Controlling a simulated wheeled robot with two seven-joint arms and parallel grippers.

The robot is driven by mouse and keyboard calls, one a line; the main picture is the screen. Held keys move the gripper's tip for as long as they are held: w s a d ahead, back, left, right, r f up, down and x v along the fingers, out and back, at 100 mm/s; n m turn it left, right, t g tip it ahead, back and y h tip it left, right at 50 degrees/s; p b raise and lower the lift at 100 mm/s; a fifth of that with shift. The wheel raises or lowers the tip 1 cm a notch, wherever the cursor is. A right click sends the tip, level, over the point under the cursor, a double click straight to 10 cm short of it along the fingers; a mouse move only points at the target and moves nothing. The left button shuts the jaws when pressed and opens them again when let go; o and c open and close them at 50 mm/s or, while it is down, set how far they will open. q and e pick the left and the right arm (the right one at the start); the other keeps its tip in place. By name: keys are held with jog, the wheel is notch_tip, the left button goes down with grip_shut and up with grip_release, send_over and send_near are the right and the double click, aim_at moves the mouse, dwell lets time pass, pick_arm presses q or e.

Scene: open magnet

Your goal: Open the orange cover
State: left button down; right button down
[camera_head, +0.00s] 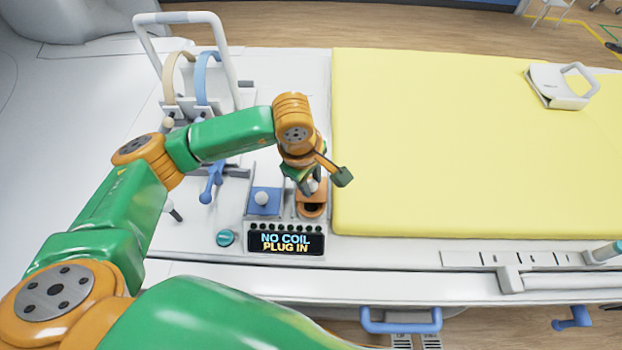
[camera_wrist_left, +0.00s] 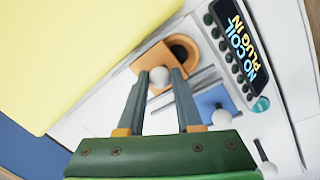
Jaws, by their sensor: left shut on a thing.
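The orange cover (camera_head: 318,198) sits on the panel beside the yellow mat, partly hidden in the head view by my left gripper (camera_head: 309,187). In the left wrist view the orange cover (camera_wrist_left: 147,60) carries a round white knob (camera_wrist_left: 160,75). My left gripper (camera_wrist_left: 162,76) is shut on this knob, with one finger on each side of it. A dark round opening (camera_wrist_left: 184,47) shows next to the knob, framed by orange. The dark opening (camera_head: 312,210) also shows in the head view, on the near side of the gripper. My right gripper is not in view.
A blue cover (camera_head: 265,202) with a white knob lies just left of the orange one. A display (camera_head: 286,242) reading "NO COIL PLUG IN" is in front. The yellow mat (camera_head: 450,140) is to the right. A white frame with straps (camera_head: 205,75) stands behind.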

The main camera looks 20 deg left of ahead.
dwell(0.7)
pick_arm(q)
jog(key=w+b, duration=0.1)
jog(key=w+a+b, duration=0.1)
jog(key=w+b, duration=0.1)
jog(key=shift+w+f, duration=0.1)
jog(key=shift+f, duration=0.1)
jog(key=shift+r, duration=0.2)
jog(key=c, duration=0.6)
grip_release()
jog(key=shift+r, duration=0.35)
jog(key=r+b, duration=0.1)
jog(key=r, duration=0.2)
jog(key=s+r+b, duration=0.1)
jog(key=r, duration=0.2)
jog(key=shift+s+a+r, duration=0.15)
jog(key=shift+s+a, duration=0.05)
